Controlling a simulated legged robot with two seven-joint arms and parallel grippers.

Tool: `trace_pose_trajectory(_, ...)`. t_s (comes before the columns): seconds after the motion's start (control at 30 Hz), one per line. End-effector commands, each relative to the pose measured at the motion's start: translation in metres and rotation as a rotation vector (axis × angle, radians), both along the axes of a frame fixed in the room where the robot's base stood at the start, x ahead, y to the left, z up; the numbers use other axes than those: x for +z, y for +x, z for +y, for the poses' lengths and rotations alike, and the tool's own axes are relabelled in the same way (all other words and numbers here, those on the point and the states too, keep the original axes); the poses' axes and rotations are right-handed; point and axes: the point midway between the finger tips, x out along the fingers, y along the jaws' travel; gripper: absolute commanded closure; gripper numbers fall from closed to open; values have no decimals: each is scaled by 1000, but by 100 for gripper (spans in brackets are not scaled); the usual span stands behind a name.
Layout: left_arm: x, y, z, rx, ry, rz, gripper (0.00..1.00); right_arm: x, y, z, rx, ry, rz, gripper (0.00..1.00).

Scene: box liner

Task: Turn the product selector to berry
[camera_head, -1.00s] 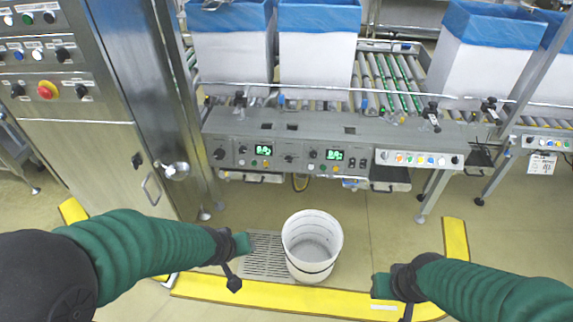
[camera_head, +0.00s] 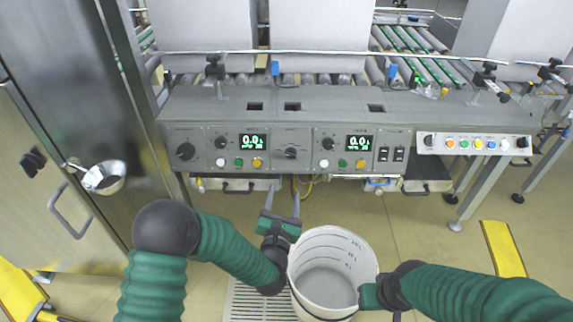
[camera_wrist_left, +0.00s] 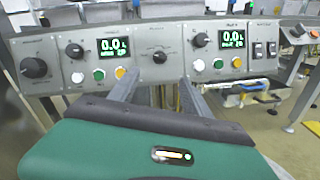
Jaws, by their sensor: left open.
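A grey control panel (camera_head: 230,127) runs across the middle. It carries a large black knob (camera_head: 186,151) at its left and a smaller black knob (camera_head: 290,152) between two green displays. The labels are too small to read, so I cannot tell which knob is the product selector or where it points. My left gripper (camera_head: 283,198) is open and empty, below and apart from the middle knob. In the left wrist view its two fingers (camera_wrist_left: 157,86) point at the panel, with the middle knob (camera_wrist_left: 160,57) above and between them. My right gripper (camera_head: 366,296) is low beside the bucket; its fingers are not clear.
Small buttons and switches (camera_head: 391,154) surround the knobs. A coloured button strip (camera_head: 475,144) is at the right. A steel cabinet (camera_head: 60,110) stands at the left.

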Motion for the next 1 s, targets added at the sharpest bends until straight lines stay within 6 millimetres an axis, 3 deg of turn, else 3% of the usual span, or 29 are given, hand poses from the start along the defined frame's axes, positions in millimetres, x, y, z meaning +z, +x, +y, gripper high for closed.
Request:
trace_pose_trajectory(0.4, -6, 106, -10, 0, 1, -2, 44, -50, 0, 0, 0, 0, 1, 64)
trace_pose_trajectory(0.53, -5, 133, -13, 0, 1, 0, 44, -60, 0, 0, 0, 0, 1, 64)
trace_pose_trajectory(0.7, -2, 151, -15, -1, 3, 2, 44, -65, 0, 0, 0, 0, 1, 64)
trace_pose_trajectory(0.97, 0, 153, -15, -1, 3, 2, 44, -64, 0, 0, 0, 0, 1, 64)
trace_pose_trajectory(1.0, 0, 153, -15, -1, 3, 2, 48, -64, 0, 0, 0, 0, 1, 64)
